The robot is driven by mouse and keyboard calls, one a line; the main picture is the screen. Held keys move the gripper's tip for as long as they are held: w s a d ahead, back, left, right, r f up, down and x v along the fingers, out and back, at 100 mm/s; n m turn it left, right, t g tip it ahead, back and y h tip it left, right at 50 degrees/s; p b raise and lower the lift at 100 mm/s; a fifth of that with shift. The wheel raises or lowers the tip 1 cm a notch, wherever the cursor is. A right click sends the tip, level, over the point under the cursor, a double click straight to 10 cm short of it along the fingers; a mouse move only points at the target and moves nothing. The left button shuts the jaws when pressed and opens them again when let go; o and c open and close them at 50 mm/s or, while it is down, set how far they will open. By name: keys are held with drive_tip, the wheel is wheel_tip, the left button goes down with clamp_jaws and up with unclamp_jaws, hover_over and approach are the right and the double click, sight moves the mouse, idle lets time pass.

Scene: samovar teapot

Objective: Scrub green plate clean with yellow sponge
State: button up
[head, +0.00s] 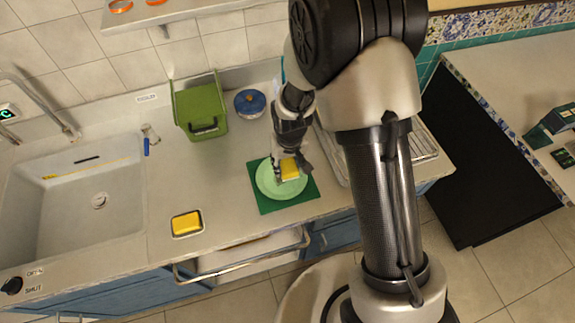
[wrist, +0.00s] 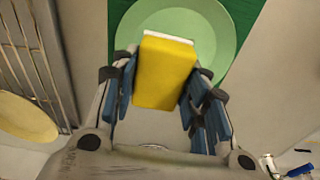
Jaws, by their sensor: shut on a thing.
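The light green plate (head: 267,187) lies on a dark green mat (head: 273,206) near the counter's front edge. It also shows at the top of the wrist view (wrist: 150,14). My gripper (head: 290,165) is over the plate, its blue-padded fingers (wrist: 162,76) shut on the sides of a yellow sponge (wrist: 163,72) with a pale layer along its far edge. In the head view the held sponge (head: 290,170) overlaps the right half of the plate. I cannot tell whether it touches the plate. The sponge and fingers hide part of the plate.
A second yellow block (head: 187,224) sits on a small tray left of the mat. A sink (head: 70,205) is at far left. A green bin (head: 200,105) and a blue-lidded pot (head: 250,102) stand behind. A dish rack with a yellow plate (wrist: 25,118) is beside the mat.

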drive_tip(key=shift+r+p, duration=1.05)
drive_tip(key=shift+r, duration=0.8)
drive_tip(key=shift+f, duration=0.1)
